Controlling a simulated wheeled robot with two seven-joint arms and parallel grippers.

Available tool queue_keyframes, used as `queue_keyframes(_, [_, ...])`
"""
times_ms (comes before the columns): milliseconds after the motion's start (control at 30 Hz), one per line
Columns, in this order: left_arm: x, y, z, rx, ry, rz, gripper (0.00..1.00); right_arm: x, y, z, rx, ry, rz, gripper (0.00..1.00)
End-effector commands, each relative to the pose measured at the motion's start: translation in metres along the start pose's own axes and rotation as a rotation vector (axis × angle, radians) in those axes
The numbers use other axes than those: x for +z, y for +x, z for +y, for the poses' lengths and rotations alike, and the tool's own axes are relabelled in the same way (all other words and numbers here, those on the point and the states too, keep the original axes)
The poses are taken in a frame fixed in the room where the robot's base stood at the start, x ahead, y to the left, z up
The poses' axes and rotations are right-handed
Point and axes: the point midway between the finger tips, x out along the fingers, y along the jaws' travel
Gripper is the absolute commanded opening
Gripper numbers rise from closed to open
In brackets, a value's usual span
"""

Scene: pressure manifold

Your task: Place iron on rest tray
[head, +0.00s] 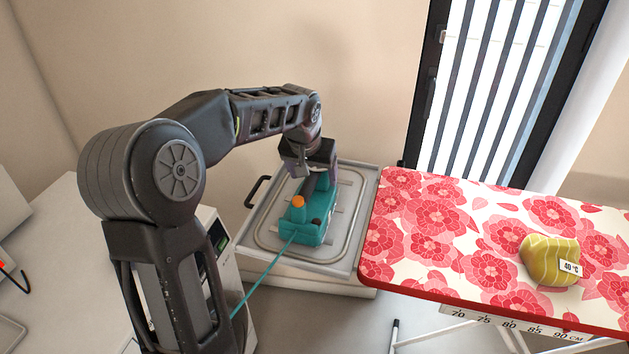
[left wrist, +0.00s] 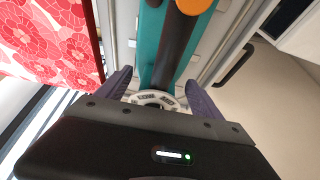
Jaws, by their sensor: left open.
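The teal iron (head: 308,222) with an orange knob lies on the grey rest tray (head: 346,262), left of the ironing board in the head view. A teal cord runs from it toward the lower left. My left gripper (head: 311,180) is at the iron's far end, and its arm hides part of it. In the left wrist view, the open fingers of my left gripper (left wrist: 158,90) stand on either side of the iron's dark handle (left wrist: 176,48), apart from it. The iron's underside is hidden. My right gripper is not in view.
A white unit (head: 212,240) stands left of the tray, partly behind my arm. A wall is behind the tray.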

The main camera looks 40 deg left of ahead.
Motion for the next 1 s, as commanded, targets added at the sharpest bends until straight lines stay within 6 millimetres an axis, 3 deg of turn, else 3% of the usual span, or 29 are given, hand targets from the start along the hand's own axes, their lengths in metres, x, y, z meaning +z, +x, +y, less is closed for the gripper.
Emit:
queue_keyframes(200, [-0.001,-0.047,0.000,0.001,0.000,0.005,0.76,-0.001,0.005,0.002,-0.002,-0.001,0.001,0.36])
queue_keyframes(400, [-0.001,-0.076,0.000,0.000,0.000,0.003,0.76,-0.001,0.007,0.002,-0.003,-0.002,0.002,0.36])
queue_keyframes(1000, [0.000,-0.083,0.000,0.000,0.000,0.000,0.76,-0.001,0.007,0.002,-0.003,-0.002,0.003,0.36])
